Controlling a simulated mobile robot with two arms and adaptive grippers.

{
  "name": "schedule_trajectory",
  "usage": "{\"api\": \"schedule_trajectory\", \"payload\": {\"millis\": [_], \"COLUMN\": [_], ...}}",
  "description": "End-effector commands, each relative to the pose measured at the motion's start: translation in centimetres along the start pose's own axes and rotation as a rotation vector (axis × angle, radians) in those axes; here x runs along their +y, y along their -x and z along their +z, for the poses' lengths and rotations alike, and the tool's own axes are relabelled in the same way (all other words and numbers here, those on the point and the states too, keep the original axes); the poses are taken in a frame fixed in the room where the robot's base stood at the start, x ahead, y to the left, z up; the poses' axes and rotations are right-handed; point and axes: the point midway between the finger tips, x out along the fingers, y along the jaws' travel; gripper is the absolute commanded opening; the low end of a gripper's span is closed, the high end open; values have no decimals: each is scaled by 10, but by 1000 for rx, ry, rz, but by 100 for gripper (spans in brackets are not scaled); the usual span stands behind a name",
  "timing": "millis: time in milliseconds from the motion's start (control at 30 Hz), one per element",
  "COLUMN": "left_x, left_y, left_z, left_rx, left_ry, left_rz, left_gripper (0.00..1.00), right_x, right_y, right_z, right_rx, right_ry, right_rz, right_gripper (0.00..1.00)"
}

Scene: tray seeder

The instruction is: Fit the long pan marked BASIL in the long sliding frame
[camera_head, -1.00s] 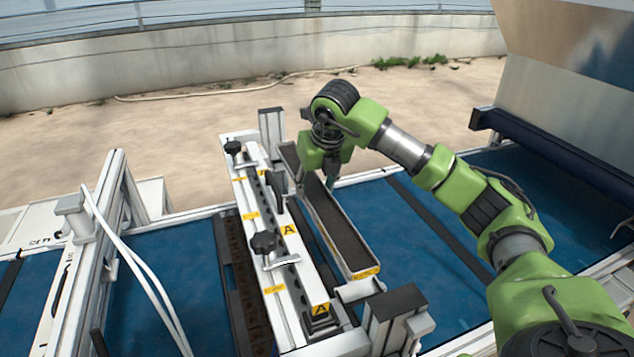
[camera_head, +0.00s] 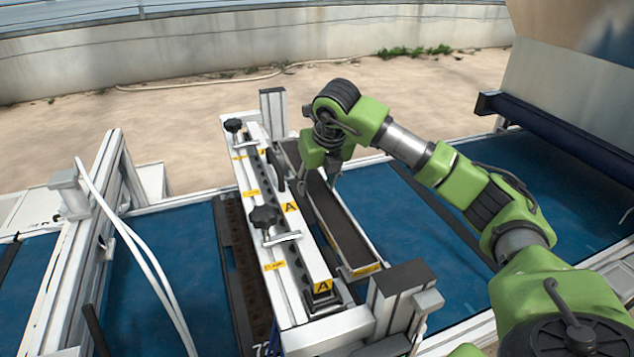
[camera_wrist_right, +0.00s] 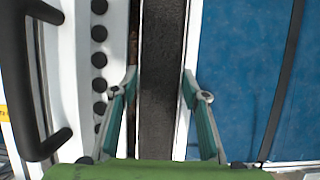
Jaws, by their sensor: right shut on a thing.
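The long pan (camera_head: 339,222) is a narrow, light-walled trough filled with dark soil, with a yellow label on its near end. The label is too small to read. My right gripper (camera_head: 318,176) is shut across the pan at its far part. In the right wrist view, its two fingers (camera_wrist_right: 160,85) straddle the pan (camera_wrist_right: 163,45), one at each long side. The pan lies lengthwise just right of the white beam marked A, between the end posts of the long sliding frame (camera_head: 400,290). I cannot tell whether it rests on the frame. My left gripper is out of view.
The white beam (camera_head: 272,215) carries black knobs and a black handle, close on the pan's left side. A dark tray (camera_head: 240,270) lies left of the beam on the blue belt (camera_head: 165,275). A hopper machine (camera_head: 565,90) stands at the right.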

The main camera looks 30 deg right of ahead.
Motion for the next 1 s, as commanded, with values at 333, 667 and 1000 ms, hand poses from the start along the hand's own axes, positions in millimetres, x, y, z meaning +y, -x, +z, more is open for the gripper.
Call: {"api": "schedule_trajectory", "payload": {"millis": [333,667,1000], "left_x": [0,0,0], "left_y": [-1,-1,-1], "left_z": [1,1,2], "left_rx": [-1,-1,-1], "left_ry": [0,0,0], "left_rz": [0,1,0], "left_gripper": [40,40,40], "right_x": [0,0,0], "right_y": [0,-1,26], "right_z": [0,0,1], "right_rx": [-3,-1,-4], "right_ry": [-1,0,1], "right_rz": [1,0,0], "right_gripper": [20,61,61]}}
